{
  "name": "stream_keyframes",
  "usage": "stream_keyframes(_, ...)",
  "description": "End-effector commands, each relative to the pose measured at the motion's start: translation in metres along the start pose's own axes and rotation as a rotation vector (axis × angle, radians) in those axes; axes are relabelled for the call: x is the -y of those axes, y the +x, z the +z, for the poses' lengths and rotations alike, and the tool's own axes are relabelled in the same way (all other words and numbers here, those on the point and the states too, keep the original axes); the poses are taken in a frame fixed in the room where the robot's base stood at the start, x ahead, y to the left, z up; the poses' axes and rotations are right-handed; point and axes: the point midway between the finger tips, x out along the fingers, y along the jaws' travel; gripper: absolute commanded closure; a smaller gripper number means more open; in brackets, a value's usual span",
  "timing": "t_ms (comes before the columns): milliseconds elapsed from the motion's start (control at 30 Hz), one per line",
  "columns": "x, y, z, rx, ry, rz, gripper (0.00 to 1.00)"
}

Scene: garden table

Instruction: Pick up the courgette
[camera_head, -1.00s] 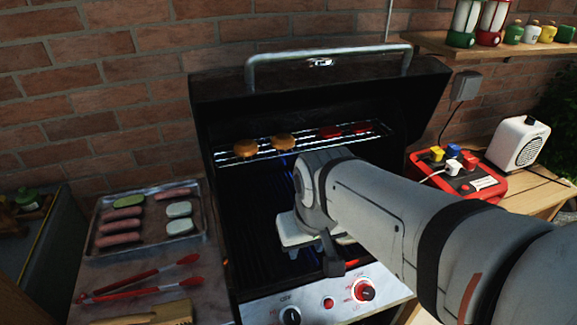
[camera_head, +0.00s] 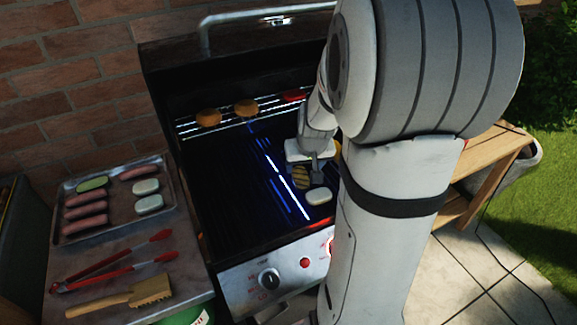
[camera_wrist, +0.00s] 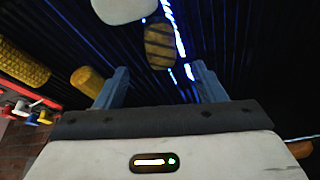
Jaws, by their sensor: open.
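An oval, yellow-green slice with dark char stripes, which looks like the courgette (camera_head: 301,178), lies on the grill grate. It also shows in the wrist view (camera_wrist: 159,45), ahead of my fingers and roughly between their lines. My gripper (camera_head: 316,172) is above the grate beside this slice, fingers pointing down. In the wrist view my gripper (camera_wrist: 158,76) has its two fingers wide apart with nothing between them. A paler green slice (camera_head: 92,184), also courgette-like, lies on the metal tray (camera_head: 66,238) at left.
A white piece (camera_head: 319,196) lies close to the striped slice; it shows in the wrist view (camera_wrist: 124,9). Yellow corn-like pieces (camera_wrist: 87,80) lie left there. Patties (camera_head: 246,108) sit on the raised rack. Tongs (camera_head: 120,268) and a brush (camera_head: 125,298) lie at left.

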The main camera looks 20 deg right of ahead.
Motion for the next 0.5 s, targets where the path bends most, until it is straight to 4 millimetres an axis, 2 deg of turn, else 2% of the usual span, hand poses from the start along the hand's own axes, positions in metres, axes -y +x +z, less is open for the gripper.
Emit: stream_keyframes(500, 0.002, 0.059, 0.002, 0.004, -0.003, -0.002, 0.36)
